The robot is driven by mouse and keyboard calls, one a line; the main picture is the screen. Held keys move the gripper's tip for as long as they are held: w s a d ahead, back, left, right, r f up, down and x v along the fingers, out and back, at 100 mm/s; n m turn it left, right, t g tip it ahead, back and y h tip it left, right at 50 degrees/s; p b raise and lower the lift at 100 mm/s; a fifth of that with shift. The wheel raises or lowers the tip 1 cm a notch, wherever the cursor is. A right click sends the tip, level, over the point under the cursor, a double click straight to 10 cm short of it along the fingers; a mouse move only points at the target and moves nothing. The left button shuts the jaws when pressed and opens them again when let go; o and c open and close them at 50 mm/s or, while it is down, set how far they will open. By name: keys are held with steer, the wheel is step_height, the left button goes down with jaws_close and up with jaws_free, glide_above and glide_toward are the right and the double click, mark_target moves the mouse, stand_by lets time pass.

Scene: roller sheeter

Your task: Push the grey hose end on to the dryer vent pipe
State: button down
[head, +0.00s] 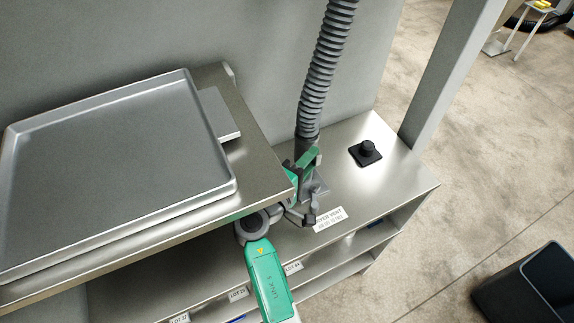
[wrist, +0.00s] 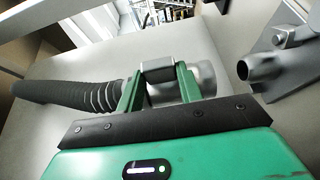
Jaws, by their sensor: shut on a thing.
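The grey ribbed hose (head: 325,65) hangs from above down to my gripper (head: 306,165). In the wrist view, the hose (wrist: 75,95) comes in from the left, and my gripper (wrist: 160,72) is shut on the hose end (wrist: 205,78), a smooth grey cuff. The cuff's mouth faces right. The dryer vent pipe (wrist: 258,70), a short grey metal stub on a bracket, is just to the right of the cuff, with a visible gap between them. In the head view my gripper partly hides the vent bracket (head: 319,188).
A white vent label (head: 330,219) lies on the steel bench (head: 385,190). A black knob on a square base (head: 365,153) sits right of the hose. A large metal tray (head: 110,170) rests on the raised surface at left. A grey post (head: 450,75) stands at the bench's right end.

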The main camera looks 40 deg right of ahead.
steer(key=f+b, duration=0.1)
steer(key=f, duration=0.1)
steer(key=f+b, duration=0.1)
steer(key=b, duration=0.1)
steer(key=shift+d+f, duration=0.2)
steer(key=shift+f, duration=0.15)
steer(key=shift+f+b, duration=0.1)
steer(key=shift+b, duration=0.4)
stand_by(0.7)
steer(key=shift+f, duration=0.2)
steer(key=shift+f+b, duration=0.55)
steer(key=shift+b, duration=0.25)
steer(key=shift+f, duration=0.15)
steer(key=shift+f+b, duration=0.55)
steer(key=shift+b, duration=0.2)
steer(key=shift+f+b, duration=0.9)
